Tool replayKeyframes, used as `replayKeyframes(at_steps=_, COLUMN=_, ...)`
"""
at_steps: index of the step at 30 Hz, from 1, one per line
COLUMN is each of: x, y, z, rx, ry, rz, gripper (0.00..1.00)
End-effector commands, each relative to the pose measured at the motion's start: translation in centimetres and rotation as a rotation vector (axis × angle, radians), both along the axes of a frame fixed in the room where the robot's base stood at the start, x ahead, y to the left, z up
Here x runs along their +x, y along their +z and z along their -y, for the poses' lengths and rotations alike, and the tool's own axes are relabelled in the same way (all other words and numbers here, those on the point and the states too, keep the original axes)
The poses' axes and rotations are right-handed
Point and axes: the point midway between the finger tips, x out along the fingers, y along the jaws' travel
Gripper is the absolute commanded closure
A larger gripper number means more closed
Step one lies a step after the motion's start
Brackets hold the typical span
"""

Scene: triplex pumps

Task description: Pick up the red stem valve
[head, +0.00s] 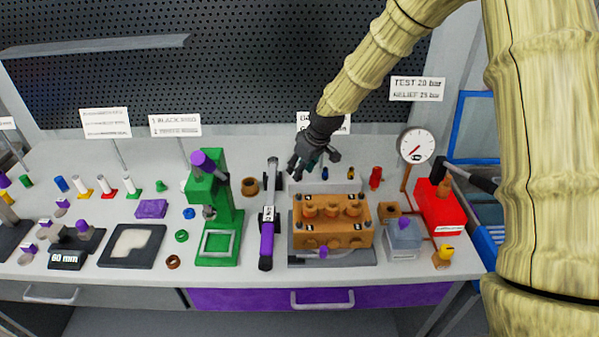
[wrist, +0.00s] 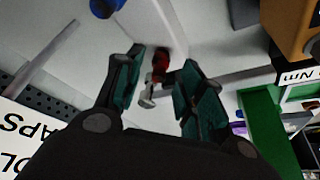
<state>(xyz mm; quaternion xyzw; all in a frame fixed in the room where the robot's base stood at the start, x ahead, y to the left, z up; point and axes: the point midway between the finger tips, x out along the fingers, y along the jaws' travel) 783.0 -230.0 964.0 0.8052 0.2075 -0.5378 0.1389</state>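The red stem valve (wrist: 160,66) shows in the wrist view as a small red body with a metal stem and a round end, at the end of a white tray (wrist: 165,25). My gripper (wrist: 163,78) is open, with one dark green-padded finger on each side of the valve in this view. I see gaps between the valve and both fingers, and cannot tell how far it is below the fingertips. In the head view my gripper (head: 311,165) hangs over the bench behind the orange pump block (head: 333,237) and seems to hide the valve.
A blue valve (head: 325,173) and a yellow-black one (head: 350,173) stand right of my gripper, with a red cylinder (head: 376,178) beyond. A black tool with a purple handle (head: 266,243) and a green press (head: 215,205) are left. A sign (head: 338,124) stands behind my gripper.

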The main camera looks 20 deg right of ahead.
Motion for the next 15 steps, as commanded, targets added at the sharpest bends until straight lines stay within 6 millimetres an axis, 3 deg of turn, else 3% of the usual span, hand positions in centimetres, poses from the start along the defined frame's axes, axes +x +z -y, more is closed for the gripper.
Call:
replayKeyframes(at_steps=6, x=0.6, y=-1.4, z=-0.3, rx=0.000, ry=0.000, rz=0.001, gripper=0.61)
replayKeyframes(at_steps=15, x=0.6, y=-1.6, z=-0.3, rx=0.000, ry=0.001, rz=0.001, gripper=0.61)
